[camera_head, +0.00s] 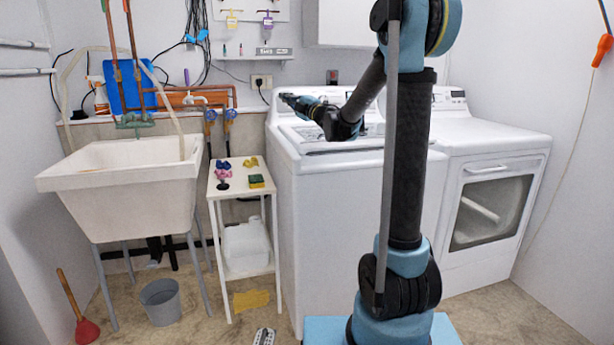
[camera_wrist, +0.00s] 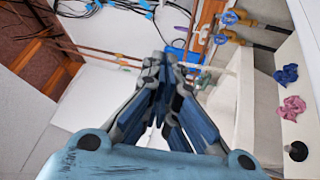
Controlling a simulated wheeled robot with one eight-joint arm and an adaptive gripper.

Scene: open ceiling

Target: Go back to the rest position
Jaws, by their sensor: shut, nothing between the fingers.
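My arm rises in front of the washing machine (camera_head: 325,215) in the head view. My gripper (camera_head: 286,97) is small there, at the far end of the arm over the washer's top, pointing left toward the sink. In the wrist view my gripper (camera_wrist: 160,75) is seen close up, its blue-padded fingers drawn together with nothing between them. It appears clear of any object. The arm's upper part leaves the top of the head view.
A white sink (camera_head: 125,185) stands left, beside a narrow shelf (camera_head: 240,188) with small coloured items. A dryer (camera_head: 492,180) stands right. A grey bucket (camera_head: 161,302) and a red plunger (camera_head: 85,328) are on the floor. Some floor is clear in front.

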